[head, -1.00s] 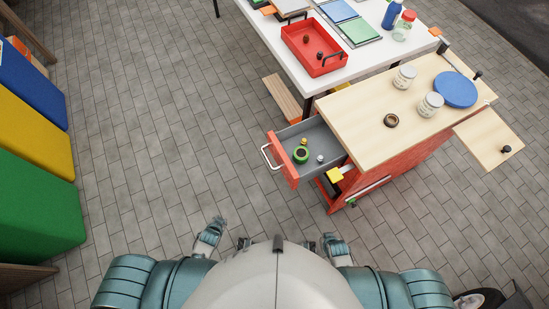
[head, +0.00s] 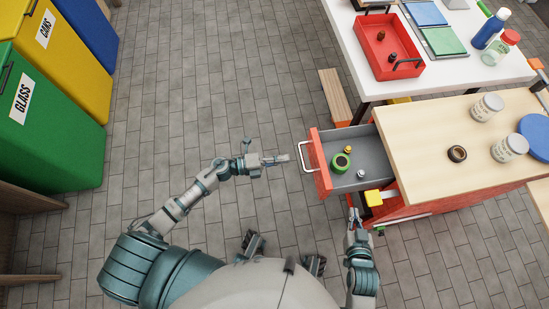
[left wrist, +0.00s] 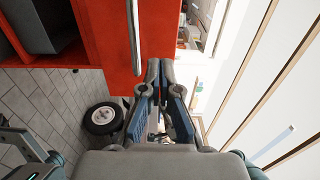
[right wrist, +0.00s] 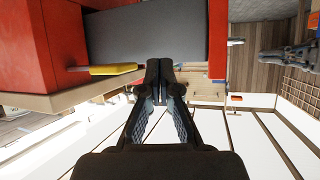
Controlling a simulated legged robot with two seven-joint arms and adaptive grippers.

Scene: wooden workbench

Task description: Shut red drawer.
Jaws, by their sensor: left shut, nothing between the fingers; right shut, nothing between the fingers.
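The red drawer (head: 320,165) is pulled out of the workbench's left side, with a white bar handle (head: 305,157) on its front. It holds a green ring-shaped object (head: 341,162) and small metallic parts. My left gripper (head: 286,158) is shut and empty, just left of the handle. In the left wrist view its fingertips (left wrist: 158,68) point at a red panel (left wrist: 104,35) with a grey bar. My right gripper (head: 354,212) is shut and empty beside the drawer's lower side. In the right wrist view its fingertips (right wrist: 159,68) overlap the drawer's grey side (right wrist: 145,38); contact is unclear.
A white table (head: 365,80) with a red tray (head: 378,70) stands behind. Coloured bins (head: 45,140) line the left; floor between is clear.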

